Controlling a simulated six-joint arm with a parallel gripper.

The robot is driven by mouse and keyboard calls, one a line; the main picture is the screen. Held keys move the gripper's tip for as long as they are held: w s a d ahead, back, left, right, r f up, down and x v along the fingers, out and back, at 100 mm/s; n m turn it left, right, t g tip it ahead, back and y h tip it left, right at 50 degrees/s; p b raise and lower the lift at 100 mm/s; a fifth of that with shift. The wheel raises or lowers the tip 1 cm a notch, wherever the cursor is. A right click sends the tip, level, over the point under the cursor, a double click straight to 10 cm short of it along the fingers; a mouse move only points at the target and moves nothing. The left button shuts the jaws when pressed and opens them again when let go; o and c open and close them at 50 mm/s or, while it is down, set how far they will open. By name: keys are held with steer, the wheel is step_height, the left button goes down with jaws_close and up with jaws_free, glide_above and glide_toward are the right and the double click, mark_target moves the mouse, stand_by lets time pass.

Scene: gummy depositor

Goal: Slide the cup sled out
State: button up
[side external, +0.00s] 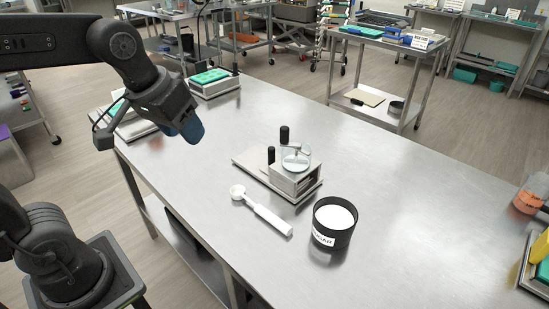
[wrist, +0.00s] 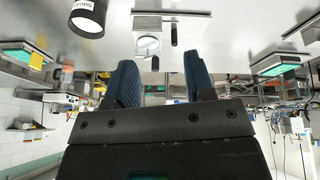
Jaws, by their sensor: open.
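The depositor (side external: 250,164) stands mid-table as a low light-grey base plate with a block (side external: 296,181) at its near right end. A clear cup (side external: 296,160) sits at the block. One black knob (side external: 284,136) stands behind the cup and a shorter black knob (side external: 271,156) to its left. I cannot tell which part is the sled. In the wrist view, which looks upside down, the plate (wrist: 190,14) and cup (wrist: 147,46) show beyond my fingers. My gripper (side external: 187,131) is open and empty, above the table and left of the depositor; its blue fingers (wrist: 164,70) are spread apart.
A white scoop (side external: 263,213) lies in front of the depositor, and a black sugar tub (side external: 333,236) stands at its right. A device with a green tray (side external: 209,78) is at the back left. A flask of orange liquid (side external: 529,199) is far right. Bare tabletop lies between.

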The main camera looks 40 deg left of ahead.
steer(key=w+a+n+g, duration=0.2)
steer(key=w+n, duration=0.3)
steer(key=w, duration=0.9)
steer(key=n+g, duration=0.3)
steer(key=n, duration=0.3)
glide_above(271, 147)
step_height(271, 147, down, 10)
steer(key=f, duration=0.1)
step_height(271, 147, down, 13)
steer(key=shift+d+r, duration=0.1)
steer(key=shift+d, duration=0.05)
jaws_close()
